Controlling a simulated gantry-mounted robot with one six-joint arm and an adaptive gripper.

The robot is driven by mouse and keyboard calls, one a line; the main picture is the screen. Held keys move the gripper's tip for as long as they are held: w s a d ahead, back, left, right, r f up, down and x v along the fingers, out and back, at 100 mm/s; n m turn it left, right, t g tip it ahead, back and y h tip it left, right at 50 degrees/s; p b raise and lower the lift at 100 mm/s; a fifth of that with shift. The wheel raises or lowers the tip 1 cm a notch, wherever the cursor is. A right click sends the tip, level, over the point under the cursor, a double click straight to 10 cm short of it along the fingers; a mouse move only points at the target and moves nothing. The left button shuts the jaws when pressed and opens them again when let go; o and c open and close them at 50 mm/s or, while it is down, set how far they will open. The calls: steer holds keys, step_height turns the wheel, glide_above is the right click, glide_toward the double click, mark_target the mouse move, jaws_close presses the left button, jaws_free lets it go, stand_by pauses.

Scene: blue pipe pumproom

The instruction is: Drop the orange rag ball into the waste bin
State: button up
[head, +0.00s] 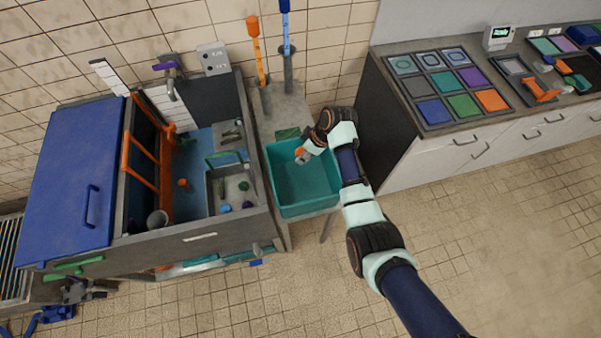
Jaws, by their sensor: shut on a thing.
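The waste bin appears to be the open teal tub (278,178) in the middle of the view, and its visible floor looks empty. My gripper (301,155) is over the upper right part of the tub, pointing down and left. It is shut on the orange rag ball (298,151), which shows only as a small orange patch at the fingertips. The fingers and wrist hide the rest of it. I cannot tell how high the ball is above the tub's floor.
A workbench with an open blue lid (75,180) stands left of the tub. Orange and blue long-handled tools (258,50) stand behind it. A counter (420,135) with a tray of coloured squares (445,85) is at right. The tiled floor (490,240) in front is clear.

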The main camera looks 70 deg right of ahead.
steer(key=shift+s+d, duration=0.25)
steer(key=shift+s, duration=0.05)
step_height(320, 180, down, 6)
steer(key=b, duration=0.6)
steer(key=o, duration=1.2)
steer(key=v, duration=1.2)
steer(key=shift+a, duration=0.1)
